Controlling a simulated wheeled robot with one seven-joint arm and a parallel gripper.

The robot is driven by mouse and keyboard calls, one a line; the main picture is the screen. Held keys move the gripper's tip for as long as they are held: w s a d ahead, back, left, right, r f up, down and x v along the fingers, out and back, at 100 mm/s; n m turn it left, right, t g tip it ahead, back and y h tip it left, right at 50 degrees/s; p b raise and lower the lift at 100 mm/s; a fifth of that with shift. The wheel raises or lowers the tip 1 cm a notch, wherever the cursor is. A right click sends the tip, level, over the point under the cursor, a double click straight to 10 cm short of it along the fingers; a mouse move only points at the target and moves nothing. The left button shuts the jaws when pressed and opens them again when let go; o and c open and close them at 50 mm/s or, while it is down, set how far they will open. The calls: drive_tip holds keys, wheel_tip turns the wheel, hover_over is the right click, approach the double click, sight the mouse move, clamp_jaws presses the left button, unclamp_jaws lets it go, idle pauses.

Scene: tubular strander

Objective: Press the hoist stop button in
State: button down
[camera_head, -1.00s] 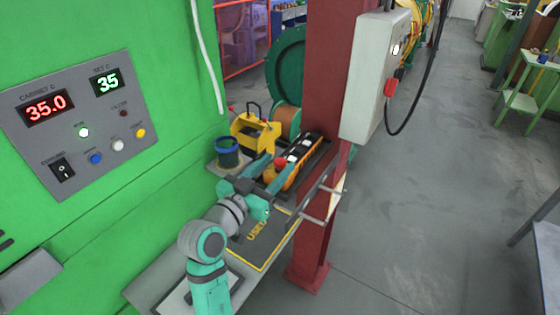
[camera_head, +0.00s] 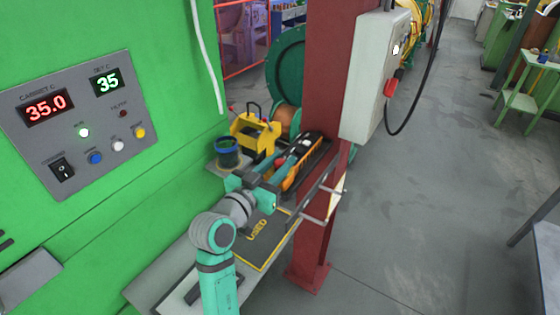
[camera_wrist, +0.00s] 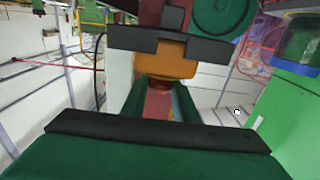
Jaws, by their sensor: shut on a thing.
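The orange hoist pendant (camera_head: 289,182) lies in a dark holder on the shelf by the red column. Its red stop button (camera_head: 281,161) shows between my fingers; I cannot tell whether it is pressed in. My gripper (camera_head: 291,156) reaches along the pendant from the near left, and its fingers are closed in on the pendant. In the wrist view, the dark fingertips (camera_wrist: 168,44) lie against the orange body (camera_wrist: 165,62). The pendant's far end is partly hidden by my fingers.
A blue-rimmed dark cup (camera_head: 228,153) and a yellow device (camera_head: 252,131) stand left of the pendant. A dark mat marked USED (camera_head: 262,236) lies on the shelf in front. The red column (camera_head: 328,100) with a grey box (camera_head: 373,75) rises close on the right.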

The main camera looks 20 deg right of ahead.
drive_tip(key=shift+f, duration=0.4)
drive_tip(key=c, duration=1.4)
unclamp_jaws()
drive_tip(key=v, duration=1)
drive_tip(key=shift+s+a, duration=0.3)
